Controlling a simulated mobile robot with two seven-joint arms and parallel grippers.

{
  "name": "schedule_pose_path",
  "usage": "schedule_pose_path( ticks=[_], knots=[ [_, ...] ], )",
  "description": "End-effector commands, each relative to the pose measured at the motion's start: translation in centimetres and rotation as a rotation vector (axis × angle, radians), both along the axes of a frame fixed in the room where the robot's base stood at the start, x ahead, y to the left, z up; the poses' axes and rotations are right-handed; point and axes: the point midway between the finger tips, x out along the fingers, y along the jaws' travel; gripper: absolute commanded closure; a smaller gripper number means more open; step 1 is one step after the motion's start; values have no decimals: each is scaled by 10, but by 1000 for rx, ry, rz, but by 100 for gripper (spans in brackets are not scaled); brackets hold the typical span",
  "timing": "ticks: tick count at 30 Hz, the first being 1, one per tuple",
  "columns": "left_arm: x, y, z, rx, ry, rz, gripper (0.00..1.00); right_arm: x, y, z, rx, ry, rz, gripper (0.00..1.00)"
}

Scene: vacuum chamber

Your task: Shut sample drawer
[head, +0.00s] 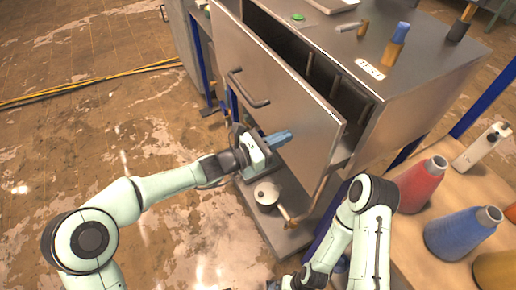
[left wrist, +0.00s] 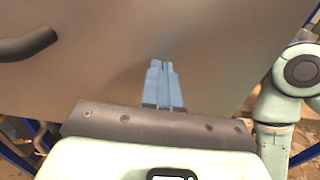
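The sample drawer (head: 283,92) is a grey metal drawer with a dark bar handle (head: 248,88) on its front. It stands open, with a dark gap between its front and the cabinet (head: 408,88). My left gripper (head: 287,136) is at the lower part of the drawer front, right of and below the handle. Its blue fingers lie close together with nothing between them. In the left wrist view the fingers (left wrist: 163,68) point at the plain drawer front (left wrist: 200,40); I cannot tell whether they touch it. My right arm shows at the lower right; its gripper cannot be made out clearly.
A table at the right holds a red cone (head: 421,182), a blue cone (head: 463,232) and a white bottle (head: 483,148). Yellow cables (head: 90,84) cross the open floor at left.

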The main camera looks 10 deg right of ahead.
Motion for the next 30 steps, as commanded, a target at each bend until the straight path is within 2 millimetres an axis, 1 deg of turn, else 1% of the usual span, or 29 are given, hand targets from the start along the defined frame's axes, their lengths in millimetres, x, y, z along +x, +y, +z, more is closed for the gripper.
schedule_pose_path(
  ticks=[1, 3, 7, 9, 12, 15, 18, 30],
  knots=[
    [3, -19, -1, -3, 1, -7, 100, 0, 0, -1, 1, -1, 0, 0],
    [10, -37, -1, -3, 1, -5, 100, 1, 0, -1, 0, -2, 0, 0],
    [19, -66, 0, -2, 0, -4, 100, 0, 0, 1, 1, -2, 0, 0],
    [24, -78, 0, -3, 1, -3, 100, 0, 0, 2, 1, 2, 1, 0],
    [29, -91, 1, -1, 0, -2, 100, -1, 0, 3, 1, 4, 1, 0],
    [31, -100, 0, 0, 0, -2, 100, -2, 0, 4, 1, 6, 2, 0],
    [34, -104, 1, 0, 0, 0, 100, -2, 0, 4, 2, 7, 2, 0],
    [34, -107, 2, -3, -2, 0, 100, -2, 0, 4, 2, 7, 2, 0]
  ],
)
